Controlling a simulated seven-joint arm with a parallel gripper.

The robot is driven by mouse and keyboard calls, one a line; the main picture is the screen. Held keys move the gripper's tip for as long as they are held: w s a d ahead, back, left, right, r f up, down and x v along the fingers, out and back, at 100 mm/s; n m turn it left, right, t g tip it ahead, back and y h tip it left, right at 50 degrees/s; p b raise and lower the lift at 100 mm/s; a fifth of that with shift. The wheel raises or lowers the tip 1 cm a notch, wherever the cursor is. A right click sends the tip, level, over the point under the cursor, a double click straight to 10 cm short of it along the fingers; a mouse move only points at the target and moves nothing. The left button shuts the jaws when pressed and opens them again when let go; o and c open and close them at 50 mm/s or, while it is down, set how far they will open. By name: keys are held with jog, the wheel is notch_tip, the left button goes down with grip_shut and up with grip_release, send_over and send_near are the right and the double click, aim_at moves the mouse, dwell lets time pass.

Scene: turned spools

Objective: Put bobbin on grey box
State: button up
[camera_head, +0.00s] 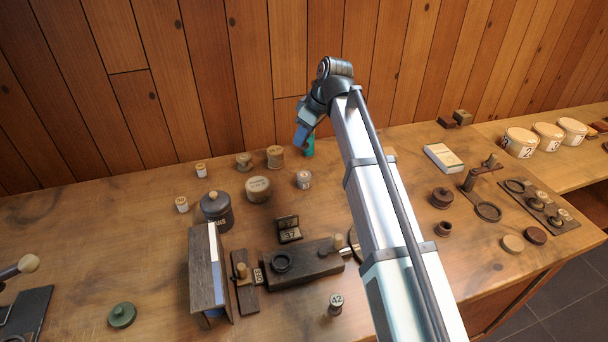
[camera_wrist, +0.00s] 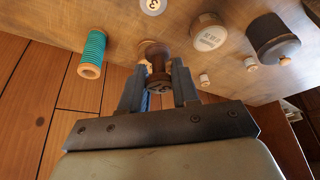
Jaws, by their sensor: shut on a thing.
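My gripper (camera_wrist: 158,88) is shut on a dark brown turned bobbin (camera_wrist: 155,56), whose flanged end shows between the fingers in the wrist view. In the head view my gripper (camera_head: 302,134) is at the back of the table near the wooden wall, and the bobbin is hidden there. A spool of green thread (camera_wrist: 94,50) stands apart from the gripper, and also shows behind it in the head view (camera_head: 309,147). No box is plainly grey; a small dark open box (camera_head: 289,230) and a larger dark box with a pale strip (camera_head: 206,265) stand left of my arm.
A dark canister (camera_head: 216,210), a round labelled tin (camera_head: 258,189) and several small spools stand at the back left. A long dark block with a ring (camera_head: 305,267) lies in front. A white box (camera_head: 443,157) and several pale tins (camera_head: 521,143) are at the right.

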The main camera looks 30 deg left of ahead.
jog(key=shift+f, duration=5)
jog(key=shift+f, duration=0.1)
jog(key=o, duration=1)
jog(key=v, duration=1.2)
jog(key=shift+w, duration=0.1)
